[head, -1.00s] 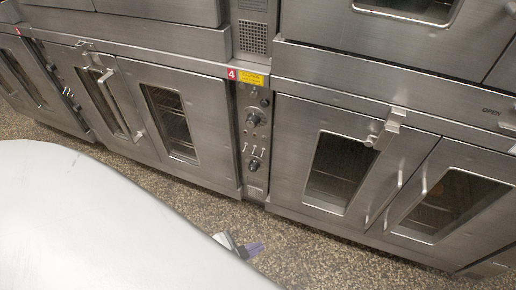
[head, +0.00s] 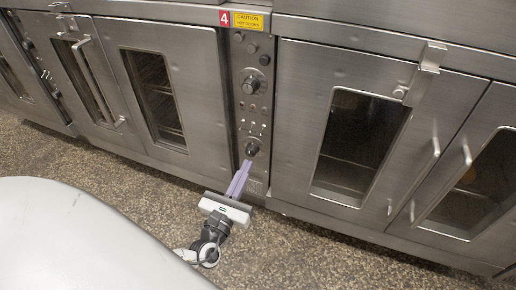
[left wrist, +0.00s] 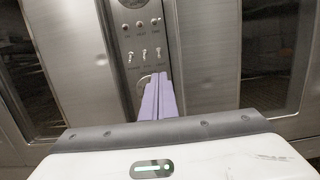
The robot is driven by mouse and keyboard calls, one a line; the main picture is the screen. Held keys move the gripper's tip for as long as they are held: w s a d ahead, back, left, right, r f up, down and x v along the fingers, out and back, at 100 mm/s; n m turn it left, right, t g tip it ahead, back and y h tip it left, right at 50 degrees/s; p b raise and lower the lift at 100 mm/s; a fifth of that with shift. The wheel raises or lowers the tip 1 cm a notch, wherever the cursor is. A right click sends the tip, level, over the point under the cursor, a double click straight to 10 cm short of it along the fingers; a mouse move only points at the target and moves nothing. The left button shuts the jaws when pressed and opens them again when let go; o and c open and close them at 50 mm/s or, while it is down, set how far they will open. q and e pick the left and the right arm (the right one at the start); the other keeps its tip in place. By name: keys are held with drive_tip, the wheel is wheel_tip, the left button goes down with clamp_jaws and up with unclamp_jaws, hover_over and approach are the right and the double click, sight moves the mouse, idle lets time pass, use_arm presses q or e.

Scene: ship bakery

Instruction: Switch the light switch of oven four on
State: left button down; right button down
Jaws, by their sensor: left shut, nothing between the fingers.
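Oven four has a red "4" label (head: 224,17) above its narrow control panel (head: 253,62). A row of small toggle switches (head: 252,128) sits low on the panel, between an upper knob (head: 250,84) and a lower knob (head: 252,149). The toggles also show in the left wrist view (left wrist: 144,55); I cannot read which one is the light. My left gripper (head: 244,166) is shut and empty, its purple fingers pointing up at the panel just below the lower knob. In the left wrist view the fingertips (left wrist: 160,78) lie just under the toggles and partly cover the lower knob. My right gripper is not in view.
Oven doors with windows flank the panel on the left (head: 165,90) and right (head: 345,130). Door handles (head: 429,57) stick out from them. A yellow caution label (head: 248,21) is above the panel. The speckled floor (head: 330,262) in front is clear.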

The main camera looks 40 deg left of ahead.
sight(262, 132)
use_arm(q)
drive_tip(key=b+x, duration=0.1)
drive_tip(key=x, duration=0.9)
drive_tip(key=shift+b, duration=0.3)
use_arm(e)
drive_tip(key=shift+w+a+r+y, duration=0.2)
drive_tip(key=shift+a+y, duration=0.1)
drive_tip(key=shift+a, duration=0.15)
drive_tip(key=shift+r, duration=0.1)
